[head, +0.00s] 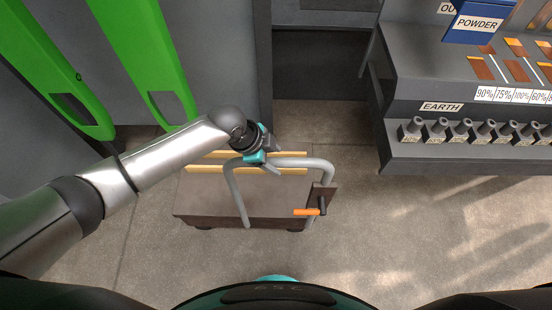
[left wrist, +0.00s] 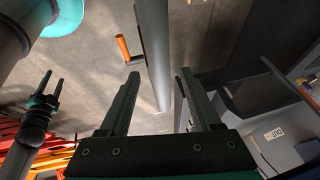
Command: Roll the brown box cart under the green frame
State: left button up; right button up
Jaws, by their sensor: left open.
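The brown box cart (head: 205,200) stands on the floor in the head view, with a bent grey tube handle (head: 300,162) and an orange-gripped lever (head: 306,212) at its right end. My left gripper (head: 268,158) is open at the top of the handle's left part. In the left wrist view, a grey tube (left wrist: 155,45) shows between the fingers of my left gripper (left wrist: 158,76); I cannot tell whether they touch it. The green frame (head: 150,55) shows as thick green uprights at upper left. My right gripper (left wrist: 48,88) shows with its fingers apart only in the left wrist view.
A dark grey bench (head: 430,155) with a row of small labelled nozzles stands at upper right, with a blue powder box (head: 478,25) above. Grey panels stand behind the green uprights. Bare floor (head: 400,235) is open to the right of the cart.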

pick_arm(q)
jog(key=shift+w+d+f, duration=0.15)
jog(key=shift+d+f, duration=0.1)
jog(key=shift+f, duration=0.35)
grip_shut()
dwell(1.2)
